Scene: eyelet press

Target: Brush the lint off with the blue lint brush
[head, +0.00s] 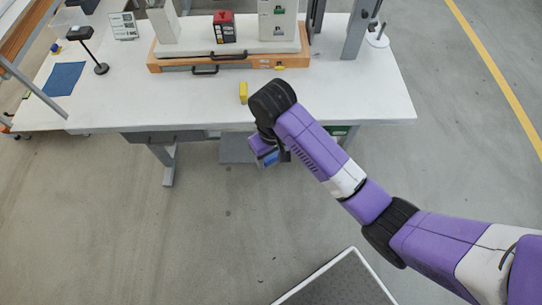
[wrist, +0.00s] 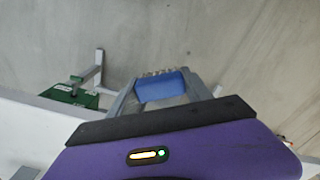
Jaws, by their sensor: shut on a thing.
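My gripper (wrist: 165,92) is shut on the blue lint brush (wrist: 163,85), which sits between the two grey fingers. Small pale bristles show along the brush's far edge in the wrist view. In the head view the brush (head: 269,158) is a small blue patch at the end of my purple arm, just in front of the table's front edge and over the floor. My wrist partly hides it there. I cannot make out any lint in either view.
The white table (head: 390,95) carries an orange-based machine (head: 170,64) with black handles and a red-and-black box (head: 223,28). A yellow block (head: 243,92) stands near the front edge. A blue cloth (head: 65,78) lies at left. The floor in front is mostly clear.

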